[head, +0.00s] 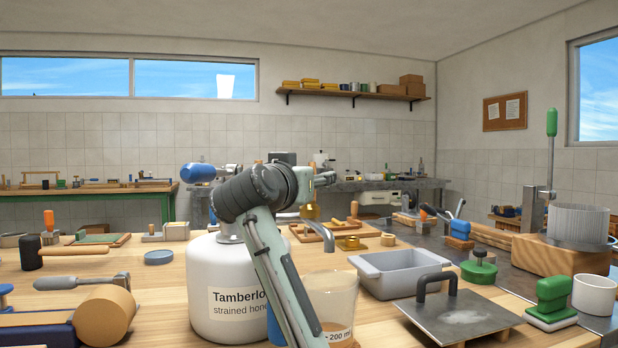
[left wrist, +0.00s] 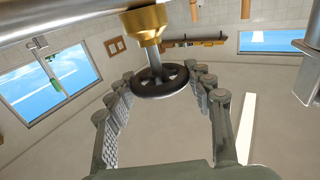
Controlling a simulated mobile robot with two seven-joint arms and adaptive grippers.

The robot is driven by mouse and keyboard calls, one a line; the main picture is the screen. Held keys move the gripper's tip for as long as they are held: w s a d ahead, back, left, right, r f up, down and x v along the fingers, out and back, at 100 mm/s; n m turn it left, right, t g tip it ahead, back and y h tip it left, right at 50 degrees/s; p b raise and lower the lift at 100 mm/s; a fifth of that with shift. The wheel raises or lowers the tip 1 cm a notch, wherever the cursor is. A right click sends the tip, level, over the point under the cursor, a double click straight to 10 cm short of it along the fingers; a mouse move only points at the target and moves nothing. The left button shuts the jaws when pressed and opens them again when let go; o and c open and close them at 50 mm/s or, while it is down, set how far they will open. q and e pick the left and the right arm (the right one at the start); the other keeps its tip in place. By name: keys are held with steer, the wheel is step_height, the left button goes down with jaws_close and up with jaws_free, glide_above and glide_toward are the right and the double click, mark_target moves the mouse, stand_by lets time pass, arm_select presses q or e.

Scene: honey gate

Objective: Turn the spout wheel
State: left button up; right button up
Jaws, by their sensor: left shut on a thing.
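In the left wrist view the dark spout wheel (left wrist: 160,84) sits on a short grey stem below a brass fitting (left wrist: 146,24). My left gripper (left wrist: 160,76) has its fingers on both sides of the wheel and is shut on it. In the head view the white honey tank (head: 208,295), labelled strained honey, stands on the bench, partly behind my arm. A grey spout pipe (head: 328,236) curves down above a clear cup (head: 340,290) marked 200 ml, with something brown low in it. The wheel is hidden there by my arm. My right gripper is not in view.
A grey tray (head: 398,283) stands right of the cup, with a metal plate with a handle (head: 460,318) in front of it.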

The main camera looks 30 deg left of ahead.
arm_select(q)
steer(key=o, duration=1.2)
steer(key=shift+c, duration=0.2)
steer(key=v, duration=0.7)
steer(key=shift+s, duration=0.3)
steer(key=shift+d, duration=0.1)
